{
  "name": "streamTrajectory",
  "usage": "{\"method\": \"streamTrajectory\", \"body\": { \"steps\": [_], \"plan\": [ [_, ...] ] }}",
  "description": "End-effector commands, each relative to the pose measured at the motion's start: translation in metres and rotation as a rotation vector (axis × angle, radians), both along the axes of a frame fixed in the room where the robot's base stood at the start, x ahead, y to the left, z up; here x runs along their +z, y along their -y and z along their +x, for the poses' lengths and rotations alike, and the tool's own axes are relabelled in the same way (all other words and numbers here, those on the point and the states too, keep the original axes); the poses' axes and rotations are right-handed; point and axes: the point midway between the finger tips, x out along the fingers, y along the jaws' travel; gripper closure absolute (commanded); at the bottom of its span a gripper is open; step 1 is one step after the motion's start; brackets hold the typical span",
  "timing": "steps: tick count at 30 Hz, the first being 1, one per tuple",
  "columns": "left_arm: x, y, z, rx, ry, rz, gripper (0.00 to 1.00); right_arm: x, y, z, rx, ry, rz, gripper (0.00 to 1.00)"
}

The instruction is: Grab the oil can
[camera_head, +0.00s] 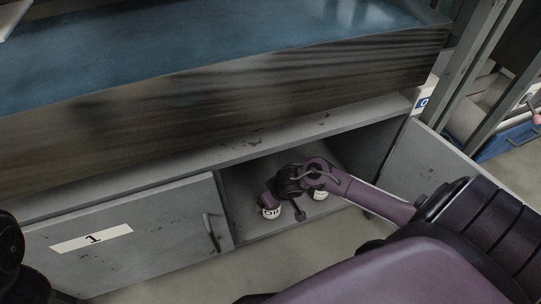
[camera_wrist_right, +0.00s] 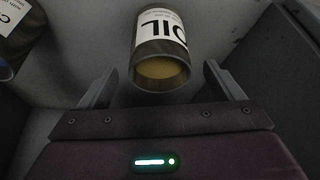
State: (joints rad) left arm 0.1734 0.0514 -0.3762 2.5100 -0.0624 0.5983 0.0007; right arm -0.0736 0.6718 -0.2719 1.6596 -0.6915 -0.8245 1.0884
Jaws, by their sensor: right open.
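The oil can (camera_wrist_right: 160,50) is a metal can with a white label reading OIL. In the right wrist view it stands between the two spread fingers of my right gripper (camera_wrist_right: 160,72), with a gap on each side. In the head view a can with a dark-lettered white label (camera_head: 270,212), which seems to be the oil can, is in the open cabinet compartment. My right gripper (camera_head: 285,190) is over it there and hides its upper part. My left gripper is not in view.
A second can (camera_wrist_right: 12,32) with a white label is at the left of the right wrist view. The compartment has a shelf edge above and a dark side wall. A closed grey door (camera_head: 130,250) marked 1 is left of the opening; an open door (camera_head: 425,165) is at right.

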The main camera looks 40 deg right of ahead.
Motion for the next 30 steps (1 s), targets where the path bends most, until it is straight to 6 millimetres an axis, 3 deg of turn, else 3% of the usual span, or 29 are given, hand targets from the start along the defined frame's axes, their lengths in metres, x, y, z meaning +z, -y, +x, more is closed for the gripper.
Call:
{"method": "streamTrajectory", "body": {
  "steps": [1,4,15,30],
  "plan": [
    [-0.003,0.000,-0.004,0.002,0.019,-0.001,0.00,-0.011,0.000,0.003,0.000,0.001,0.000,0.13],
    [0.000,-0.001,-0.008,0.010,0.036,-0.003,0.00,-0.019,0.000,0.007,-0.001,0.001,0.000,0.13],
    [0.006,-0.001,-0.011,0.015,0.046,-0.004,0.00,-0.021,0.000,0.009,-0.001,0.001,0.000,0.13],
    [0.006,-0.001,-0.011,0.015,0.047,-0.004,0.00,-0.020,0.000,0.010,-0.001,0.003,0.001,0.75]
  ]
}}
